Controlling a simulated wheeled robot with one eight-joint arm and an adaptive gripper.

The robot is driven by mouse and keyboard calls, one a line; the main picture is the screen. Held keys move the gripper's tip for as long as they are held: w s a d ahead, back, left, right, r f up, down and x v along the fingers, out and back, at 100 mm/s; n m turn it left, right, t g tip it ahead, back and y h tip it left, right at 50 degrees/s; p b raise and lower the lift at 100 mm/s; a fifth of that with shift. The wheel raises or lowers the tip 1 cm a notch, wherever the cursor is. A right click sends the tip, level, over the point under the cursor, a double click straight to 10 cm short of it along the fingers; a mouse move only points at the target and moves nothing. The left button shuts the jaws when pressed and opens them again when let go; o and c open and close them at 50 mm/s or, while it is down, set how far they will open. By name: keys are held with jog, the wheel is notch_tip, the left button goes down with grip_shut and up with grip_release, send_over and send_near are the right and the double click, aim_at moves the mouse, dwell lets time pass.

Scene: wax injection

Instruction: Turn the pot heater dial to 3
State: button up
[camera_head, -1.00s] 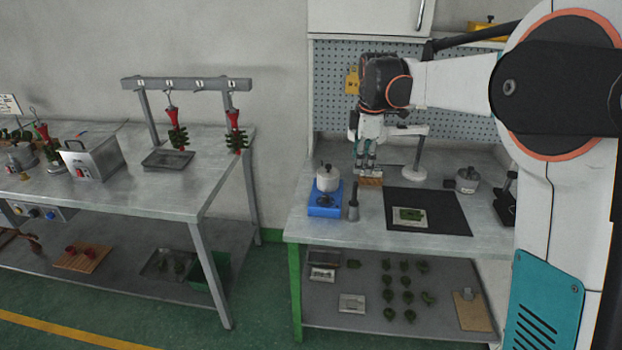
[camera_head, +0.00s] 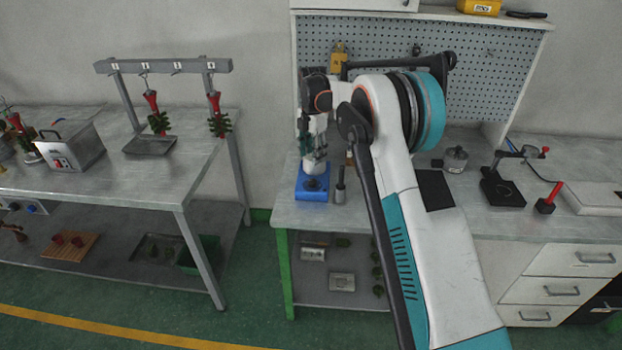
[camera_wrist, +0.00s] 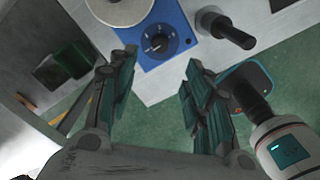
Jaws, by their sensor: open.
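The pot heater is a blue box (camera_head: 312,190) near the left front corner of the right bench. It also shows at the top of the wrist view (camera_wrist: 178,52). Its black round dial (camera_wrist: 157,43) has white marks around it; I cannot read the numbers. A whitish pot (camera_wrist: 122,10) sits on the heater behind the dial. My gripper (camera_wrist: 158,82) is open and empty, its two fingers spread on either side below the dial, apart from it. In the head view my gripper (camera_head: 313,160) is over the heater and partly hides the pot.
A dark-handled metal tool (camera_wrist: 225,27) stands just right of the heater, close to my right finger; the head view shows it too (camera_head: 340,186). A grey pot (camera_head: 455,159) stands further right. Left of the bench is a floor gap (camera_head: 262,250) before the other table.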

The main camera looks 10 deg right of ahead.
aim_at(312, 180)
notch_tip(312, 180, down, 11)
jog(key=b, duration=0.2)
jog(key=shift+b, duration=0.35)
grip_shut()
